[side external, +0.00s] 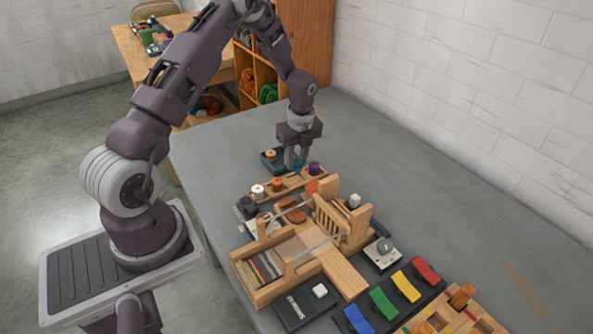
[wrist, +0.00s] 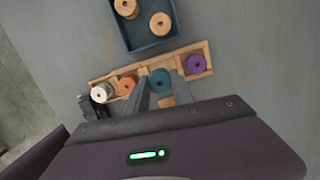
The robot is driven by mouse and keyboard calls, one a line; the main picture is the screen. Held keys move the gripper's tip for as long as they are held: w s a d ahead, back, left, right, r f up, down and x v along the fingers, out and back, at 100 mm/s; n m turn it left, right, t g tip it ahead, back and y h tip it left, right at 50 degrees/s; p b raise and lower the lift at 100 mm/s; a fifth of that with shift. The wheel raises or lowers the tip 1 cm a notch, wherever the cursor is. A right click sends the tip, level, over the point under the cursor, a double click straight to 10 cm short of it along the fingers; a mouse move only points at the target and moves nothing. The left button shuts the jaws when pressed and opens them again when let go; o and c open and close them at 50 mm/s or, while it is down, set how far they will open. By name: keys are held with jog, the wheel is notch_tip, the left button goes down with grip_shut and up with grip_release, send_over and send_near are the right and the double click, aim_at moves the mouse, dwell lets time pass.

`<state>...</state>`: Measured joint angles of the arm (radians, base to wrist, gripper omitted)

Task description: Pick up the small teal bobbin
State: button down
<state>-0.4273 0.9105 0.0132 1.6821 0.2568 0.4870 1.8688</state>
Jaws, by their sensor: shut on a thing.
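The teal bobbin (wrist: 159,80) is between the two fingertips of my gripper (wrist: 161,91) in the wrist view, and the fingers are shut on it. In the side external view my gripper (side external: 296,160) points down over the wooden bobbin rack (side external: 268,192), and its fingers mostly hide the teal bobbin. I cannot tell whether the bobbin is clear of the rack. A white bobbin (wrist: 98,93) and an orange bobbin (wrist: 127,86) sit to its left on the rack, and a purple bobbin (wrist: 195,64) sits to its right.
A small wooden loom (side external: 290,275) stands in front of the rack in the side view. Coloured pads (side external: 384,303) lie at the front right. The grey table is clear toward the wall.

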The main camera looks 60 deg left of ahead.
aim_at(297, 160)
notch_tip(297, 160, up, 11)
jog(key=shift+f, duration=0.2)
dwell(0.3)
